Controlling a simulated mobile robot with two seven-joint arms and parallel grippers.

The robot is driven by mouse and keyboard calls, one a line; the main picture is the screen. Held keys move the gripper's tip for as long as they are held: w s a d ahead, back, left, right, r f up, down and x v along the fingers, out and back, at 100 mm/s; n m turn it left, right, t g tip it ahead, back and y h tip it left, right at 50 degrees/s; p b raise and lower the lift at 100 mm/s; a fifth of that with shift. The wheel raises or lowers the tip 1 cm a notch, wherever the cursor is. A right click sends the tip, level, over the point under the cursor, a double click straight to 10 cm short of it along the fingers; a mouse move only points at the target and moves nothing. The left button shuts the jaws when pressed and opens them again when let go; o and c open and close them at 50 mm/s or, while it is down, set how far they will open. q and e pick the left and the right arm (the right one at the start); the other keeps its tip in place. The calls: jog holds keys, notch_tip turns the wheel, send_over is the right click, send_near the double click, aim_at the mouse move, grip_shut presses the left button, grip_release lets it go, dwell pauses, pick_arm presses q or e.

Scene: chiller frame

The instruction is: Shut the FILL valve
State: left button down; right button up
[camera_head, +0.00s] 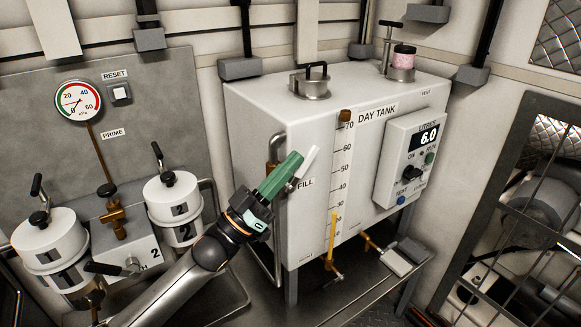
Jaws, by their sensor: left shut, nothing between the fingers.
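The lever slants up and to the right. My left gripper (294,160) reaches in from the lower left with its green fingers closed and empty. Its tips overlap the lever's left side in the picture; I cannot tell whether they touch. The gripper hides much of the valve body and the pipe beside it. My right gripper is not in view.
The tank's level scale (341,170) and a control box (408,160) reading 6.0 are to the right. Two white filter canisters (172,200) (45,235) and a gauge (78,102) are at left. A metal pipe (274,150) runs along the tank. A mesh-fronted frame (497,205) stands at far right.

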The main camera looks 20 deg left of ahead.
pick_arm(q)
jog(key=shift+w+d+f, duration=0.15)
dwell(0.3)
